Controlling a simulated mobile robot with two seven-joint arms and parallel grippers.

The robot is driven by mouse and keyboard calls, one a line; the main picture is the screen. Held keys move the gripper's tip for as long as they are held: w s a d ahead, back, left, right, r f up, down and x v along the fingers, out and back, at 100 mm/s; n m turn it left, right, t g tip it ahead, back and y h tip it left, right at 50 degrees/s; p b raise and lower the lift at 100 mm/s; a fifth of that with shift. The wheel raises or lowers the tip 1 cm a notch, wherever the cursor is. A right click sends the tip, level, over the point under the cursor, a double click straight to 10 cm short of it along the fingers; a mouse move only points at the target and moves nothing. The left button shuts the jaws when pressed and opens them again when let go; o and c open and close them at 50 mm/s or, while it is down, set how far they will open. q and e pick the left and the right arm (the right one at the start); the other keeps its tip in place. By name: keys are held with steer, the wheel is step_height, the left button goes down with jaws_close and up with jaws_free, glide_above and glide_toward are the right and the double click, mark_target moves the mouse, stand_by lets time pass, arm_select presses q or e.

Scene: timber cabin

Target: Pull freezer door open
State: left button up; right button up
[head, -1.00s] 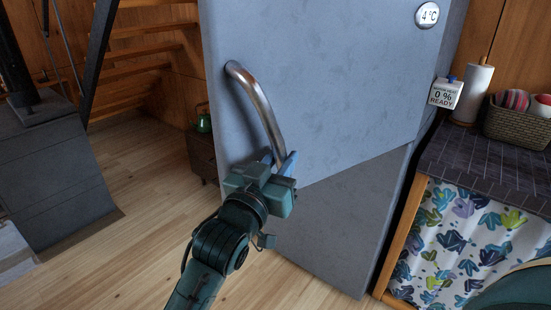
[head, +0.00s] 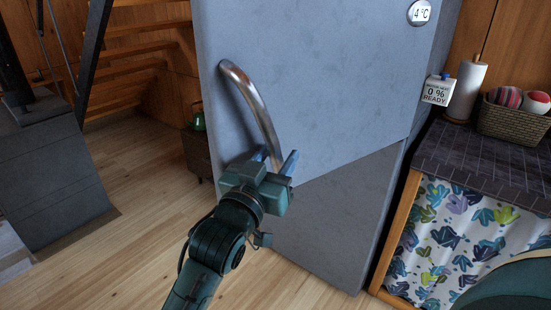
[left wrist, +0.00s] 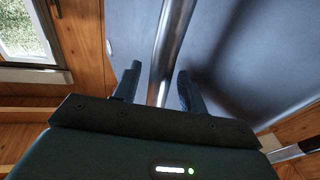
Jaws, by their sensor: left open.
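A blue-grey fridge-freezer stands in the middle of the head view. Its upper door (head: 330,85) carries a curved metal handle (head: 252,105), and a darker lower panel (head: 335,215) is below a slanting seam. Both look shut. My left gripper (head: 276,163) is open at the lower end of the handle. In the left wrist view the handle (left wrist: 170,45) runs between the two open fingers (left wrist: 157,88), with gaps showing on both sides. I cannot tell which door is the freezer's. My right gripper is not in view.
A dark tiled counter (head: 460,165) with a patterned curtain, a paper towel roll (head: 465,90) and a basket (head: 512,122) stands at right. A dark stove (head: 50,180) stands at left. Wooden floor (head: 140,190) lies clear between stove and fridge.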

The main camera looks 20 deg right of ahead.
arm_select(q)
steer(key=shift+s+a+f, duration=0.2)
steer(key=shift+s+a, duration=0.1)
steer(key=shift+a, duration=0.15)
steer(key=b+v, duration=0.1)
steer(key=v, duration=1.1)
steer(key=shift+r+b, duration=0.2)
steer(key=shift+b, duration=0.1)
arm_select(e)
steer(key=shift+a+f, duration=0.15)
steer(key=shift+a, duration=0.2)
arm_select(q)
steer(key=shift+c, duration=0.5)
